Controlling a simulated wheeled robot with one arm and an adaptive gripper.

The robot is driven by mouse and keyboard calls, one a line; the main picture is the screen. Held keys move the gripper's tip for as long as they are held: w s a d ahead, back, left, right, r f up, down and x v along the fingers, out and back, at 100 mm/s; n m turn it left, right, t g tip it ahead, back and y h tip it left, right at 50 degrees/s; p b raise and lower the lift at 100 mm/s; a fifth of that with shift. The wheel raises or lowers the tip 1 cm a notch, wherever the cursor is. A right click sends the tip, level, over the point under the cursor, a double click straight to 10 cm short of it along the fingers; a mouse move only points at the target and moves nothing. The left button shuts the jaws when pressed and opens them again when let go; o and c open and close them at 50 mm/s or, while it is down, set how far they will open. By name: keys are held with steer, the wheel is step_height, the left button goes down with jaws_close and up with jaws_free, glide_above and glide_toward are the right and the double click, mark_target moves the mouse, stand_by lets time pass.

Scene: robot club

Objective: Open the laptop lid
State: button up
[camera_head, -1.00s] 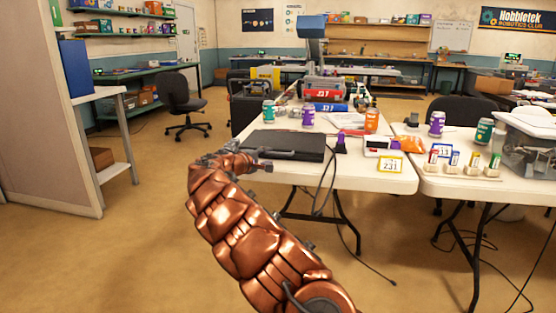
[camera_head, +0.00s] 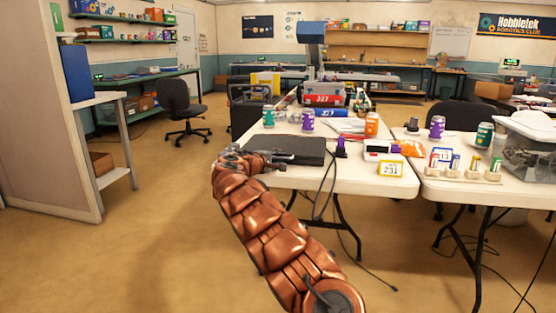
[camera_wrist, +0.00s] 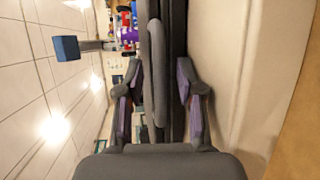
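The laptop (camera_head: 306,146) is a dark, flat, closed slab near the front left edge of the white table. In the wrist view its dark edge (camera_wrist: 177,45) runs up the middle, with a rounded grey bar (camera_wrist: 157,70) along the lid side. My gripper (camera_head: 280,163) is at the laptop's front left. In the wrist view my gripper (camera_wrist: 160,97) is open, its two fingers apart on either side of the laptop's edge and bar. Whether a finger touches the laptop, I cannot tell. My arm hides the laptop's left front corner.
The white table (camera_head: 345,182) also holds cans, a purple item (camera_head: 341,147) right of the laptop, and a yellow-framed number card (camera_head: 390,168). Cables hang off its front. The floor to the left is clear as far as the shelf partition.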

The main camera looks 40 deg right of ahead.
steer(key=c, duration=0.7)
steer(key=shift+f, duration=0.1)
jaws_close()
steer(key=shift+f, duration=0.1)
